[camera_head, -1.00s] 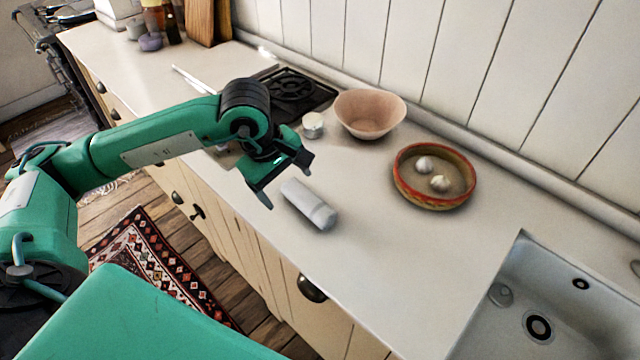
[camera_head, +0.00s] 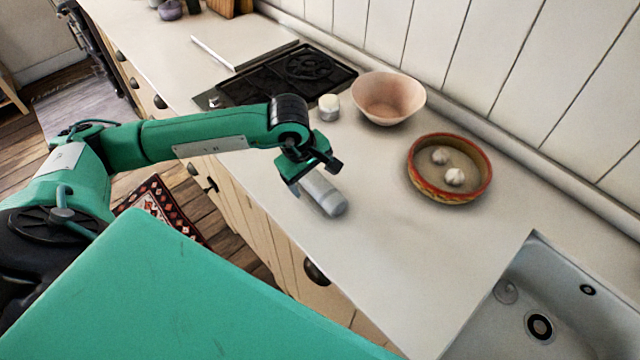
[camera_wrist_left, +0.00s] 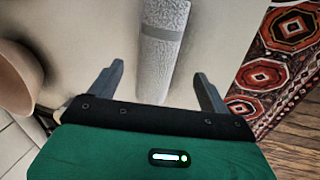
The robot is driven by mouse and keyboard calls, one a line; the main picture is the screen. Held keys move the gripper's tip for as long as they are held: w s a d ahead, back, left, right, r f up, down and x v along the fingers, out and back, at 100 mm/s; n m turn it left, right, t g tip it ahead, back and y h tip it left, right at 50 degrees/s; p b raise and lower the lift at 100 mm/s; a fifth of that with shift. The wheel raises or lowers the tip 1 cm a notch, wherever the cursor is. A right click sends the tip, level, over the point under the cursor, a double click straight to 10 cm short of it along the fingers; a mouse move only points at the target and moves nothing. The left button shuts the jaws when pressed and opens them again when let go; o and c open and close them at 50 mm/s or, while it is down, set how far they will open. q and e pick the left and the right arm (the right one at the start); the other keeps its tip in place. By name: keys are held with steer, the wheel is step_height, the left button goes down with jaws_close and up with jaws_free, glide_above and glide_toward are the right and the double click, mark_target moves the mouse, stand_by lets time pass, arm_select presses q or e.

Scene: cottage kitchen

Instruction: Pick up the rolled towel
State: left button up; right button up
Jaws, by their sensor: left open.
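The rolled towel (camera_head: 325,194) is a pale grey-white roll lying on the counter near its front edge. In the left wrist view the towel (camera_wrist_left: 160,50) shows a grey band and runs in between the fingers, with a gap on either side. My left gripper (camera_head: 314,178) is open over the far-left end of the towel and hides that end in the head view. In the left wrist view its two fingertips (camera_wrist_left: 157,75) straddle the towel. My right gripper is not in view.
A red-rimmed dish (camera_head: 450,197) with two garlic bulbs, a pink bowl (camera_head: 388,110) and a small white-lidded jar (camera_head: 328,107) stand behind. A black hob (camera_head: 290,75) is at the back left. A sink (camera_head: 540,300) is at the right. The counter right of the towel is clear.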

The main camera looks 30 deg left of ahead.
mark_target(318, 181)
arm_select(q)
steer(key=x, duration=0.1)
steer(key=p+x, duration=0.1)
steer(key=x, duration=0.1)
steer(key=shift+w+d+f+p, duration=0.1)
steer(key=shift+w+d+p, duration=0.2)
steer(key=shift+p, duration=0.1)
steer(key=shift+w+f, duration=0.1)
steer(key=shift+f, duration=0.4)
steer(key=shift+c, duration=1.3)
steer(key=c, duration=0.8)
